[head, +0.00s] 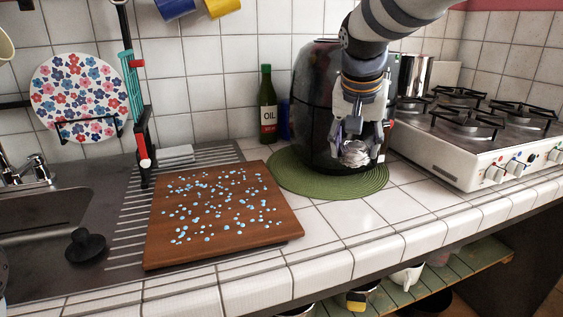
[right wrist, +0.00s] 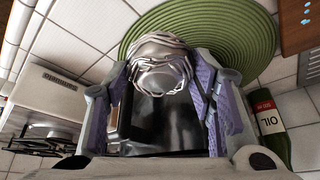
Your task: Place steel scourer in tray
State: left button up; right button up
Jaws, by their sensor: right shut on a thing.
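The steel scourer (head: 355,153) is a shiny silver coil of metal. My right gripper (head: 356,148) is shut on it, fingers pointing down, in front of the black rounded appliance. In the right wrist view the scourer (right wrist: 160,62) sits between the two purple-lined fingertips, over the edge of the green round mat. I cannot tell its height above the mat. No thing that is clearly a tray shows; a flat brown wooden board (head: 205,243) with blue specks lies to the left, partly over the drainboard. My left gripper is not in view.
The black appliance (head: 312,115) stands on the green mat (head: 285,180), with an oil bottle (head: 267,105) to its left. A gas stove (head: 455,150) is at the right. The sink (head: 50,235) with a black plug (head: 86,246) is at the left. Tiles before the mat are clear.

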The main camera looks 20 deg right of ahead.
aim_at(357, 161)
jog(key=x, duration=0.3)
jog(key=d+x, duration=0.1)
jog(key=x, duration=0.2)
jog(key=shift+r, duration=0.1)
jog(key=shift+s+x, duration=0.2)
jog(key=shift+x, duration=0.7)
jog(key=shift+s+x, duration=0.15)
jog(key=shift+x, duration=0.75)
jog(key=shift+a+f, duration=0.2)
jog(key=shift+f, duration=0.1)
jog(key=o, duration=1.1)
jog(key=shift+f, duration=0.1)
